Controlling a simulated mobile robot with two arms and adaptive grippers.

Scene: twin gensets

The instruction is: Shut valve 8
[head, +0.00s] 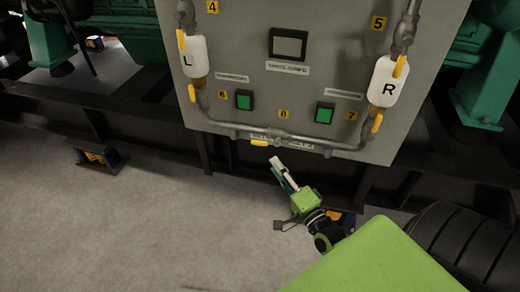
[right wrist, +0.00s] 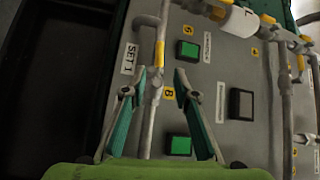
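Valve 8's yellow handle (head: 259,143) sits on the horizontal pipe along the bottom of the grey panel (head: 240,80), below and left of the yellow "8" label (head: 283,114). The handle lies roughly along the pipe. In the right wrist view the handle (right wrist: 159,54) shows on the pipe running up the picture, above the "8" label (right wrist: 168,93). My right gripper (head: 276,161) is just below the pipe in the head view. Its fingers (right wrist: 160,76) are spread, empty, with the pipe between them in the picture; contact is not visible. My left gripper is out of view.
White containers L (head: 194,58) and R (head: 386,82) hang on the panel with yellow-handled valves. Two green buttons (head: 244,100) (head: 324,113) and a dark screen (head: 289,44) are on the panel. A black tyre-like object (head: 470,245) is at right.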

